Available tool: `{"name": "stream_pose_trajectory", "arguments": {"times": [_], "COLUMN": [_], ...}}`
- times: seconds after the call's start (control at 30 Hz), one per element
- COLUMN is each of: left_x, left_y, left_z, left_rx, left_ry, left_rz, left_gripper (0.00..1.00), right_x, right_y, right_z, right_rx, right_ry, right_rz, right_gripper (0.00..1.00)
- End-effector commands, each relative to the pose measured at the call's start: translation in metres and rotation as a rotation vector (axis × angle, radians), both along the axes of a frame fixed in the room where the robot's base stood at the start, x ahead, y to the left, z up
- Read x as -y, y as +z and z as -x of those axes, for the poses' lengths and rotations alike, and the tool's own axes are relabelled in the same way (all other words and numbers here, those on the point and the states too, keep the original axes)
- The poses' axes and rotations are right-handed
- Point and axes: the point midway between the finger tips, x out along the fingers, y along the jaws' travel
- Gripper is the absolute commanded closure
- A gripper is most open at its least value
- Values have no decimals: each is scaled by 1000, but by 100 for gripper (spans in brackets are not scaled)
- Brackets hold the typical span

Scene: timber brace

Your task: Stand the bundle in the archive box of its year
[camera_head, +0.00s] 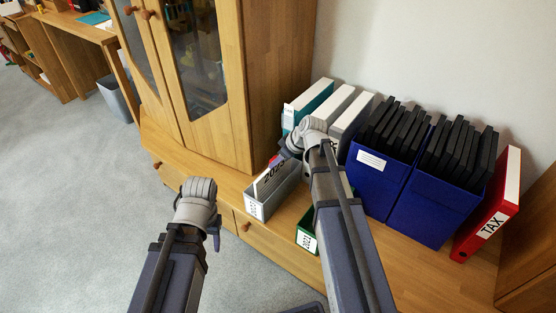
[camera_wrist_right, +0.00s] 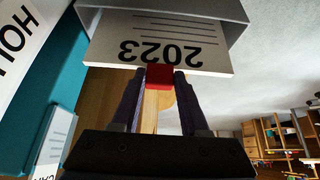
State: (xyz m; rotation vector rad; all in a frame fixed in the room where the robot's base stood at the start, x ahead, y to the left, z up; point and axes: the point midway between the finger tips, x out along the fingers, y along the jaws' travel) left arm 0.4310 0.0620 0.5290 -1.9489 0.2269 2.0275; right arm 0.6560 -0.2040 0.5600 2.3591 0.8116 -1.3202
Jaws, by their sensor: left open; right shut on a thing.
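My right gripper (camera_wrist_right: 159,84) is shut on a small red piece (camera_wrist_right: 159,72) at the edge of the white bundle (camera_wrist_right: 185,30), which is printed 2023. In the head view the bundle (camera_head: 268,178) is tilted at the mouth of the grey archive box (camera_head: 273,203), and box walls flank it in the wrist view. How deep it sits is hidden. The grey box's front label is too small to read surely. A green archive box (camera_head: 303,236) stands to its right, partly behind my right arm. My left gripper (camera_head: 214,236) is open, apart from the boxes; its fingertips are mostly hidden.
Teal and white binders (camera_head: 312,103) stand behind the boxes. Blue boxes (camera_head: 380,185) of black folders and a red TAX binder (camera_head: 490,210) stand to the right. A glass-doored wooden cabinet (camera_head: 240,90) rises at the left. Grey floor (camera_head: 90,200) is clear at the left.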

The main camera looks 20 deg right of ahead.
Motion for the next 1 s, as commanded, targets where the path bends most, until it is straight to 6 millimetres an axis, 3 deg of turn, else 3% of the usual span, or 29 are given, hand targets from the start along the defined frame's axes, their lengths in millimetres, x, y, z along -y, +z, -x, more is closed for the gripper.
{"name": "stream_pose_trajectory", "arguments": {"times": [0.57, 0.9, 0.93, 1.0], "left_x": [1, 1, 1, 1], "left_y": [-24, -25, -25, -25], "left_z": [0, 0, 0, 0], "left_rx": [0, 0, 0, 0], "left_ry": [-5, -5, -5, -5], "left_rz": [4, 4, 4, 4], "left_gripper": [50, 50, 50, 50], "right_x": [0, 0, 0, 0], "right_y": [-24, -25, -25, -25], "right_z": [0, 0, 0, 0], "right_rx": [1, 1, 1, 0], "right_ry": [0, 0, 0, 0], "right_rz": [-1, -1, -1, 0], "right_gripper": [100, 100, 54, 46]}}
